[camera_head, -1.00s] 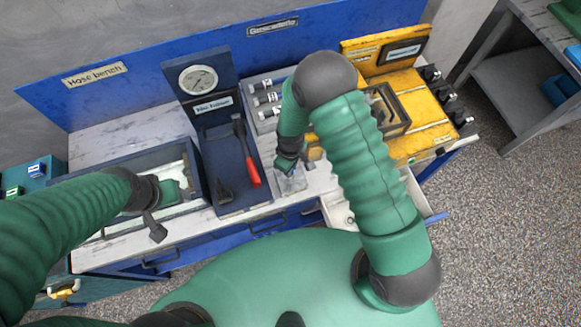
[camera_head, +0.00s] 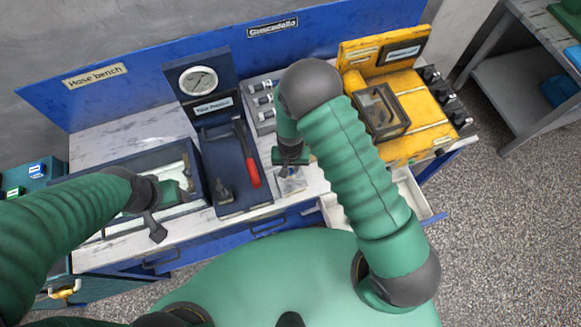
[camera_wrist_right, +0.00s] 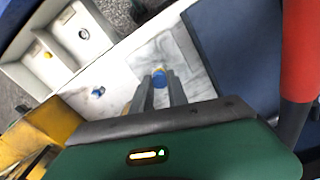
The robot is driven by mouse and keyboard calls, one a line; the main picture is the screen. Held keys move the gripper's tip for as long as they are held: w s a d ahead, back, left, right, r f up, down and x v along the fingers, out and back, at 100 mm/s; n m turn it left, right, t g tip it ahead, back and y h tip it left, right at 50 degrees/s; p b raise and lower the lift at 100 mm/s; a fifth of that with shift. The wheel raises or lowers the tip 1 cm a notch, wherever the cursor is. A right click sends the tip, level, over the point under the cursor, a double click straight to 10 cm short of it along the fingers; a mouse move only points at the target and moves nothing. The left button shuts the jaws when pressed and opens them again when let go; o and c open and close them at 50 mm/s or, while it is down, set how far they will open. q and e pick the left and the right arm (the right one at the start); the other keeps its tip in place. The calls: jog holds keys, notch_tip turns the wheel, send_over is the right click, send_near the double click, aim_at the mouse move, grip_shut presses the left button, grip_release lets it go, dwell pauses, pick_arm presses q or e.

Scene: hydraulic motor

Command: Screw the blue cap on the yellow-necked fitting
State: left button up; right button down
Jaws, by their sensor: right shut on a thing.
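My right gripper (camera_head: 288,172) points down at the bench front, right of the dark tray. In the right wrist view its two fingers (camera_wrist_right: 158,88) are shut on a blue cap (camera_wrist_right: 159,79) at their tips. A little yellow shows at the cap's far edge; whether it is the fitting's neck, and how the cap sits on it, I cannot tell. A pale, clear-looking block (camera_wrist_right: 172,54) lies just beyond the cap. A second small blue piece (camera_wrist_right: 98,91) lies on the bench to the left.
A yellow case (camera_head: 420,105) stands right of my right arm.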

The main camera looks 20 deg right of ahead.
jog(key=shift+f+m, duration=0.1)
jog(key=shift+m, duration=0.4)
jog(key=shift+s+m, duration=0.1)
jog(key=shift+m, duration=0.4)
jog(key=c, duration=1.4)
grip_release()
jog(key=shift+r, duration=0.2)
jog(key=shift+f+n, duration=0.1)
jog(key=shift+n, duration=1)
jog(key=n, duration=0.3)
jog(key=shift+n+b, duration=0.3)
jog(key=shift+n, duration=0.1)
jog(key=n, duration=0.4)
